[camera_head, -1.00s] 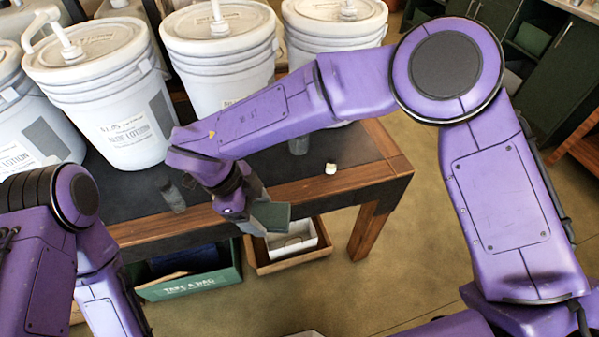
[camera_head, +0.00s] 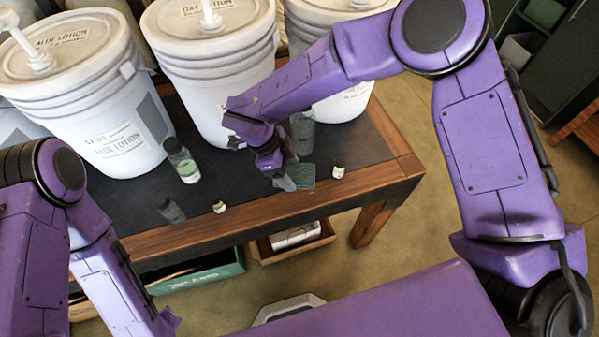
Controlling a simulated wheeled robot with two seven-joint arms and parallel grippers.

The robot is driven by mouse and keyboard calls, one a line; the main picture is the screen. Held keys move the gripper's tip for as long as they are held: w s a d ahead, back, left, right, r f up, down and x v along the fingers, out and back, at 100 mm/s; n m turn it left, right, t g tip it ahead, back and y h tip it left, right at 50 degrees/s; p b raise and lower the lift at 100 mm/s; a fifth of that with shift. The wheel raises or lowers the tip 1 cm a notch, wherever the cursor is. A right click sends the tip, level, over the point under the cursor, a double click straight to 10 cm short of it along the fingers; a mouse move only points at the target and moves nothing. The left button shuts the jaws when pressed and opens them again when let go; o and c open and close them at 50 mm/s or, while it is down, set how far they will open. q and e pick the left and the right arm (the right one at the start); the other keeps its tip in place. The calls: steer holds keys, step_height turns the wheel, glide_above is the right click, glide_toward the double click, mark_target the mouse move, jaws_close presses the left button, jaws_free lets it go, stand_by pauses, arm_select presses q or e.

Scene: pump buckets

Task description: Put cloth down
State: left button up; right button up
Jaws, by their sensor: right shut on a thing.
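A small dark green cloth (camera_head: 304,174) shows at my right gripper (camera_head: 288,181), over the front part of the dark table top (camera_head: 255,205). My right gripper points down and is shut on the cloth. Its fingers are partly hidden by the wrist, and I cannot tell whether the cloth touches the table. My left arm shows at the left edge, but its gripper is outside the picture.
Large white lotion buckets (camera_head: 110,125) with pumps stand along the back of the table. A small green bottle (camera_head: 183,162), a dark bottle (camera_head: 171,211) and two small white-capped items (camera_head: 338,172) (camera_head: 219,207) stand near the front. A green box (camera_head: 205,272) lies below.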

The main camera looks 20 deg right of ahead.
mark_target(292, 166)
steer(key=d+f, duration=0.1)
steer(key=w+d+f, duration=0.1)
steer(key=f, duration=0.1)
steer(key=shift+w+f, duration=0.15)
steer(key=shift+w+d+f+p, duration=0.15)
steer(key=shift+d+f+p, duration=0.25)
steer(key=shift+f, duration=0.25)
steer(key=f, duration=0.3)
steer(key=shift+d, duration=0.2)
steer(key=shift+w+f, duration=0.1)
steer(key=shift+f, duration=0.05)
steer(key=shift+a+f, duration=0.1)
steer(key=shift+f, duration=0.05)
steer(key=o, duration=1)
steer(key=b+v, duration=0.1)
steer(key=v, duration=1.1)
steer(key=shift+r, duration=0.2)
